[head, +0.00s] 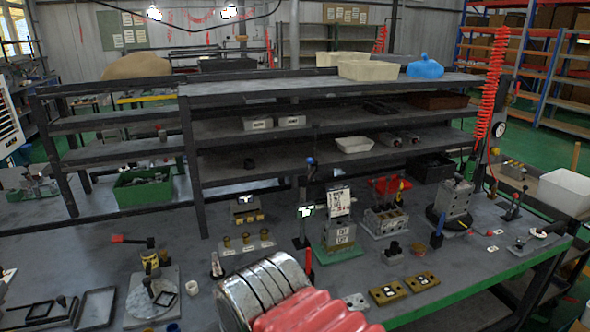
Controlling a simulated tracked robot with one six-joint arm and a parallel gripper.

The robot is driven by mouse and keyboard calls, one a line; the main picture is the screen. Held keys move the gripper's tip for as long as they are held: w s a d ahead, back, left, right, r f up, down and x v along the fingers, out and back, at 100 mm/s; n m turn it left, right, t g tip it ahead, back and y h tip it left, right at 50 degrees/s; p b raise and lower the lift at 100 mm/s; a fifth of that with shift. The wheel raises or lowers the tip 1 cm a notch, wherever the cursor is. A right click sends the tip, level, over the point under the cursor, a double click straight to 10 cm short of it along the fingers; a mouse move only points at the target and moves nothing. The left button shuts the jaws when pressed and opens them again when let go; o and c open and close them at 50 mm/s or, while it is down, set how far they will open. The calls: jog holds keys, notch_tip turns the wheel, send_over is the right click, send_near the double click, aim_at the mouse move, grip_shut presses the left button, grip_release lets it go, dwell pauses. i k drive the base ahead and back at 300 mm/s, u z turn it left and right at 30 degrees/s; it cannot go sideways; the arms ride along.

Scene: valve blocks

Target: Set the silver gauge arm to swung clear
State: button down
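I cannot tell for sure which part is the silver gauge arm. One candidate is a small, slim grey arm on a square plate (139,302) at the front left, near a black square frame. Another is a low metal lever fixture (522,246) at the bench's right edge, with a pale knob at its end. A round white dial (499,130) shows on a dark post at the back right. A silver ribbed cylinder and a red ridged part fill the bottom centre, close to the camera, and hide the bench there. My gripper's fingertips do not show.
The grey bench (205,262) has a green front edge. A green-based valve block (338,238), a grey block (385,218) and a taller block (454,198) stand on it. Brass plates (389,292) lie at the front. Shelves (300,132) rise behind; a red coiled hose (491,85) hangs right.

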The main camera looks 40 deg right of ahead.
aim_at(302, 179)
jog(key=u, duration=1.7)
jog(key=k, duration=0.95)
jog(key=z, duration=1.85)
